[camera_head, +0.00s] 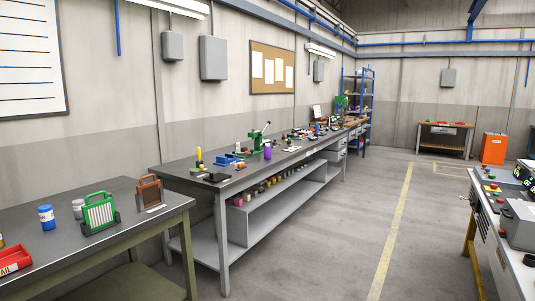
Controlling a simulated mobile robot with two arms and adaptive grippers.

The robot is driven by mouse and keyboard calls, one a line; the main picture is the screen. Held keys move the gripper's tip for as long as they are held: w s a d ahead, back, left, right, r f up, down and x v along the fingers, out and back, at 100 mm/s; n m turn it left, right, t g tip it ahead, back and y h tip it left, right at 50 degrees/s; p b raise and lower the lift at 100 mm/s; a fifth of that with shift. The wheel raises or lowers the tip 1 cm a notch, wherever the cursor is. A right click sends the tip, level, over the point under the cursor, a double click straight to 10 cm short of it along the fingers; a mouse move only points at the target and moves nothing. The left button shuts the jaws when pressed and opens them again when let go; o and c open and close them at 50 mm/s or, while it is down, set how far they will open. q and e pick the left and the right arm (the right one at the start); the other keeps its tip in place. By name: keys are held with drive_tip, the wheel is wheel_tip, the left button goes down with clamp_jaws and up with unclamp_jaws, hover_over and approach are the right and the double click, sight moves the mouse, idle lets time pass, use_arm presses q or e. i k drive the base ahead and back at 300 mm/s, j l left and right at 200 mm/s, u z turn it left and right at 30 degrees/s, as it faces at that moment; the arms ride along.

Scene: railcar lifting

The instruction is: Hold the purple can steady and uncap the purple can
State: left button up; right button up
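A small purple can (267,153) stands upright near the front edge of the long grey workbench (190,189), right of a green press-like tool. It is far off and small, so I cannot make out its cap. Neither of my grippers shows in the head view.
A nearer dark table (150,222) at the left holds a blue-and-white jar (46,217), a green rack (99,212), a brown rack (148,191) and a red tray (14,260). A control console (506,215) stands at the right. The floor (335,235) between is clear.

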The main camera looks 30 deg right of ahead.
sight(266, 149)
drive_tip(key=i+l+z, duration=0.25)
drive_tip(key=i+l, duration=0.15)
drive_tip(key=i+l+z, duration=0.55)
drive_tip(key=i, duration=0.4)
drive_tip(key=i+l+z, duration=0.3)
drive_tip(key=i, duration=0.2)
drive_tip(key=i+j+z, duration=0.1)
drive_tip(key=i+z, duration=0.15)
drive_tip(key=i, duration=0.25)
drive_tip(key=i+l, duration=0.1)
drive_tip(key=i, duration=1.85)
drive_tip(key=i+u, duration=0.4)
drive_tip(key=i+l+u, duration=0.2)
drive_tip(key=i+u, duration=0.2)
drive_tip(key=i+l+u, duration=0.2)
drive_tip(key=u, duration=0.15)
drive_tip(key=i+l+u, duration=0.4)
